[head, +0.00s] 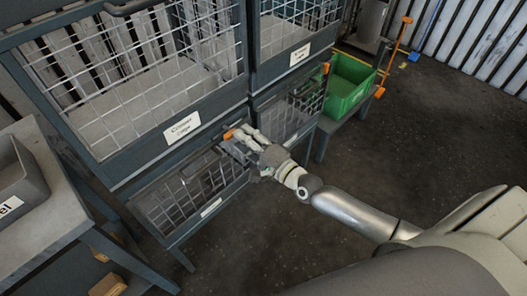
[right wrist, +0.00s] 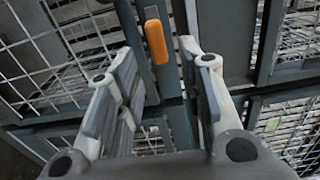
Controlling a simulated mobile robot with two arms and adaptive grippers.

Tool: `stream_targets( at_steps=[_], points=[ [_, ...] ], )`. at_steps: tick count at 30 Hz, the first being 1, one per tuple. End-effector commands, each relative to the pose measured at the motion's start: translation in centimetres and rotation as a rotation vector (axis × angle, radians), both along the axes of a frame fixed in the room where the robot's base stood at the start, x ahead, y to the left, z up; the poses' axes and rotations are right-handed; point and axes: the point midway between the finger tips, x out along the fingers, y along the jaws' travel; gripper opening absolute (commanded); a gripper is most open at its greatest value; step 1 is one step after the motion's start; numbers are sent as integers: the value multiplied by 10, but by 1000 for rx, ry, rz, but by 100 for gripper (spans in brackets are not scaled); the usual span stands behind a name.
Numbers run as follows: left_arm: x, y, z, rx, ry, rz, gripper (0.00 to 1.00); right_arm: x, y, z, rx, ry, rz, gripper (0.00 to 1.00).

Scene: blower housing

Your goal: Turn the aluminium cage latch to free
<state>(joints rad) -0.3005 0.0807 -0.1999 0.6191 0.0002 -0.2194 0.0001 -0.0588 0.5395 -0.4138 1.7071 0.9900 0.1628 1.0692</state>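Wire-mesh cages with dark frames stand in a rack. One orange-tipped latch (head: 228,134) is on the frame at the lower left cage (head: 190,192); the same latch, it appears, shows in the right wrist view (right wrist: 156,42). Another orange latch tip (head: 325,68) is at the lower right cage (head: 290,112). I cannot read which cage is aluminium. My right gripper (head: 243,140) is at the first latch. In the wrist view its fingers (right wrist: 162,80) are apart, with the upright orange tip ahead between them; contact cannot be told. My left gripper is not in view.
The upper left cage (head: 135,158) has a white label. A green crate (head: 347,88) stands on a low stand to the right. A grey bin (head: 18,180) sits on a table (head: 55,215) at left. The dark floor (head: 430,130) at right is clear.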

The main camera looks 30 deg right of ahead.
Motion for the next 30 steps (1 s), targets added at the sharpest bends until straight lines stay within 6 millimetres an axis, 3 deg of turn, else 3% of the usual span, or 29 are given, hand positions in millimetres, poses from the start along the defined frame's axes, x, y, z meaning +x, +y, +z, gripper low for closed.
stream_targets(
  at_steps=[6, 15, 30],
  points=[
    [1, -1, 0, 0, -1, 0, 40, -40, -15, -1, -2, 3, 1, 36],
    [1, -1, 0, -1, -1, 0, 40, -76, -28, -1, -1, 2, 0, 36],
    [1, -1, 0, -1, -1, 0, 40, -83, -30, 0, 0, 0, -1, 36]
  ],
)
